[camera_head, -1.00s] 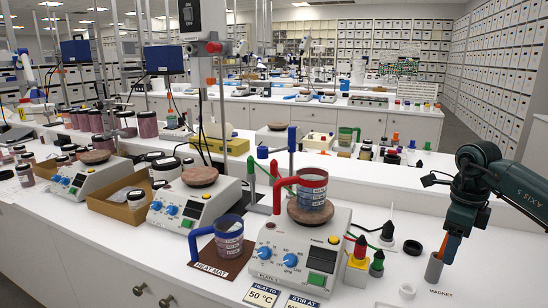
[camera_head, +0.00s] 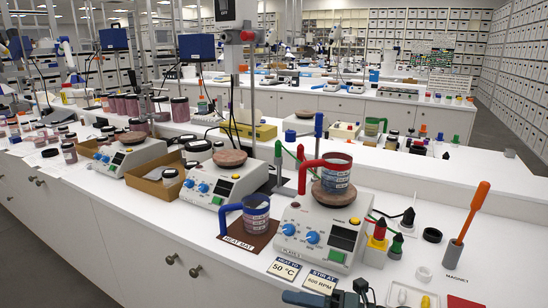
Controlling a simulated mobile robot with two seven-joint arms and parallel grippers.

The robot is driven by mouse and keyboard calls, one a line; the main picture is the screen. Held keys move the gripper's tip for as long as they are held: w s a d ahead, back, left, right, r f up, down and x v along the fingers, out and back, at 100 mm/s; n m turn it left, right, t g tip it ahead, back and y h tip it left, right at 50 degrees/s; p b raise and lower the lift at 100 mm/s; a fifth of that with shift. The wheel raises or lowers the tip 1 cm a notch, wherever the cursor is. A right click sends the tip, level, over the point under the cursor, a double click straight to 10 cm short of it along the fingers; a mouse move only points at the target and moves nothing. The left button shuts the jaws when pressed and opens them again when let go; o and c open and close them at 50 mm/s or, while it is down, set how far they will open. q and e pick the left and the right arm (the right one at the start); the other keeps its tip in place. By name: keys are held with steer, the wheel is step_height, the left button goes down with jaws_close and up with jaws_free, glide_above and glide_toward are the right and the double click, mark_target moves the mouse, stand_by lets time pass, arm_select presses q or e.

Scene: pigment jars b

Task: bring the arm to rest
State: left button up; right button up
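Part of my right arm, dark teal, shows at the bottom edge near its gripper end (camera_head: 335,298); most of it is cut off, and whether the fingers are open or shut does not show. My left gripper is out of view. An orange-handled tool (camera_head: 473,210) stands tilted in a grey holder (camera_head: 453,254) labelled MAGNET at the right, clear of the arm. A red-handled beaker (camera_head: 335,173) sits on the round top of the front hot plate (camera_head: 312,228). A blue-handled beaker (camera_head: 256,214) stands on the brown heat mat (camera_head: 247,240).
Label cards (camera_head: 284,269) lie at the bench's front edge. A white tray (camera_head: 413,295) with small items lies right of my arm. Red and green dropper bottles (camera_head: 378,235) and a black ring (camera_head: 432,235) stand right of the hot plate. More hot plates (camera_head: 222,187) line the left.

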steer(key=s+d+f+m+t+h, duration=0.2)
steer(key=s+d+f+m+h, duration=0.3)
steer(key=f+m, duration=0.5)
steer(key=s+d+f+m+t+h, duration=0.3)
steer(key=s+f+m+h, duration=0.6)
steer(key=m, duration=1.3)
steer(key=shift+s+d+f+m+t+h, duration=0.35)
steer(key=shift+s+d+f, duration=0.5)
steer(key=shift+d, duration=0.35)
